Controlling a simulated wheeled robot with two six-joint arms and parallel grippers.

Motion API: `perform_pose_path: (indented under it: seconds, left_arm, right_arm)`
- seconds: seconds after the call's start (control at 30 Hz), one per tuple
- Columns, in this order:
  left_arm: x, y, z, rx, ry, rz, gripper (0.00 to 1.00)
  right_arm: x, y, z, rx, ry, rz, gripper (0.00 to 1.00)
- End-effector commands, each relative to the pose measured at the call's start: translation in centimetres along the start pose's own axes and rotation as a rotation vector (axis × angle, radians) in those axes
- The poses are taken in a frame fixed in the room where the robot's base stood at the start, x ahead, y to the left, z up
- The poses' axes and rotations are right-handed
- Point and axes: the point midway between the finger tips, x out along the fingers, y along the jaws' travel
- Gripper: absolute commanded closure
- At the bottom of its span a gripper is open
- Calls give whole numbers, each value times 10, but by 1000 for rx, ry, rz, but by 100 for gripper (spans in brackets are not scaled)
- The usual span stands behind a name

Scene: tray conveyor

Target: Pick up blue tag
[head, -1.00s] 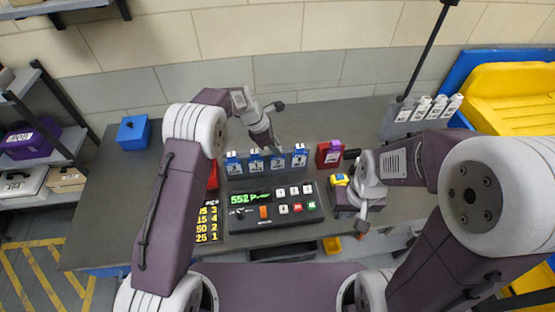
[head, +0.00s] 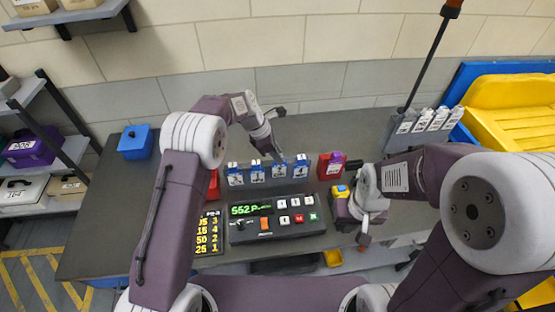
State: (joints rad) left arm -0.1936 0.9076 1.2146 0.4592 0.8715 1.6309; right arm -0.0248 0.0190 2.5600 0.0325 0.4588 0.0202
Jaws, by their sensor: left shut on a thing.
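Several blue tags stand in a row in a grey rack behind the black console: one at the left end (head: 235,177), one beside it (head: 257,174), a third (head: 279,170) and one at the right end (head: 302,168). Each has a white label with a dark figure. My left gripper (head: 275,156) reaches down from behind the row and is shut on the third tag from the left, which is still in line with the others. Its fingertips are small and partly hidden. My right gripper (head: 363,238) points down right of the console; its jaws cannot be made out.
The console (head: 275,226) has a green display and buttons. A price board (head: 208,232) stands left of it. A red box with a purple top (head: 330,165) and a yellow-and-blue item (head: 340,191) are at right. Grey-white tags (head: 421,121) stand further right. A blue box (head: 135,142) sits far left.

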Motion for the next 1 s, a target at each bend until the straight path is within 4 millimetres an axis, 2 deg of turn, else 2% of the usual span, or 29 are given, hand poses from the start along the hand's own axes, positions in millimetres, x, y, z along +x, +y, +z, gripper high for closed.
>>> perform_pose_path:
  seconds: [0.23, 0.37, 0.5, 0.7, 0.83, 1.0]
  left_arm:
    - [-48, 1, 20, 2, -1, 5, 100]
    - [-43, -28, 18, 1, 0, 0, 100]
    - [-45, -69, 19, 3, 0, 0, 100]
    - [-50, -118, 21, 3, -1, 2, 100]
    - [-52, -134, 22, 2, 0, 0, 100]
    - [-53, -140, 22, 0, 0, 1, 100]
  right_arm:
    - [6, 0, 1, 0, 0, 0, 100]
    - [21, 0, 2, 0, 0, 0, 100]
    - [35, 1, 4, 0, 0, 0, 100]
    - [45, 1, 5, 0, 0, 0, 100]
    - [47, 1, 5, 0, 0, 0, 100]
    - [48, 1, 5, 0, 0, 0, 100]
